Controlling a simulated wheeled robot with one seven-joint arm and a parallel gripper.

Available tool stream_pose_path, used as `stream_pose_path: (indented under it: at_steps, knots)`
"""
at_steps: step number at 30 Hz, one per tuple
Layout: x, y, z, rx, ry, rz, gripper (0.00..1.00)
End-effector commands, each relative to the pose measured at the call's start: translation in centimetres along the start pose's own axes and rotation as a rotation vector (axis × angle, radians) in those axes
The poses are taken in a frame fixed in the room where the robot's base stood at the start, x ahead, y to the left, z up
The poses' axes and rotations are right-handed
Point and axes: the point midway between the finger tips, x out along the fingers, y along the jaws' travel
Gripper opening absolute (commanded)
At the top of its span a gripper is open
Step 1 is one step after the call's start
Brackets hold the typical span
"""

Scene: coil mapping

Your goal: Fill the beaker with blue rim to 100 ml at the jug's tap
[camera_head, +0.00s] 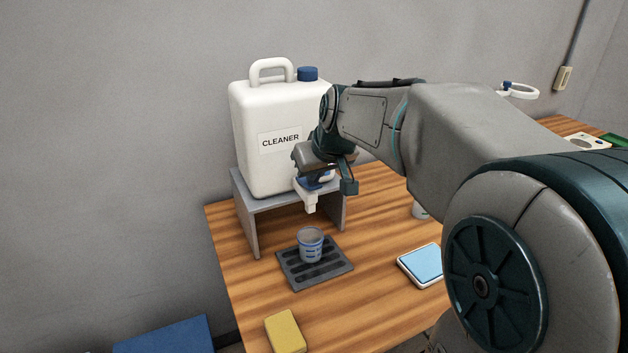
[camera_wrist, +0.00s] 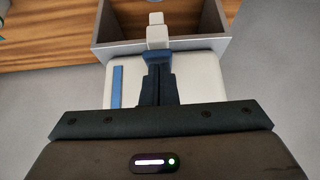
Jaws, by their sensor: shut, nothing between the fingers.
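The beaker (camera_head: 311,246) stands upright on a dark slotted drip tray (camera_head: 330,279), below the tap (camera_head: 309,198). It has blue markings; its fill level cannot be read, and I see no clear stream. The white jug (camera_head: 264,115), labelled CLEANER, sits on a grey stand (camera_head: 245,215). My gripper (camera_head: 347,180) is in front of the jug at tap height, partly hiding the tap. In the wrist view my gripper (camera_wrist: 158,84) is shut and empty, its fingertips close to the tap's blue part (camera_wrist: 157,59). Whether they touch cannot be told. The tap's white spout (camera_wrist: 156,32) shows beyond.
A blue-topped flat device (camera_head: 421,264) lies right of the tray, and a yellow sponge (camera_head: 285,331) lies near the front edge of the wooden table (camera_head: 375,308). A small pale object (camera_head: 419,211) is partly hidden behind my arm. A grey wall stands behind the jug.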

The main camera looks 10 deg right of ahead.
Motion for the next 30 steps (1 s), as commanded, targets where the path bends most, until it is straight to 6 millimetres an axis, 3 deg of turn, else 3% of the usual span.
stream_pose_path:
  at_steps: [26,30]
  knots:
    - [1.8,0.0,2.5,0.000,0.268,0.000,0.00]
    - [1.2,0.0,2.1,0.000,0.264,0.000,0.00]
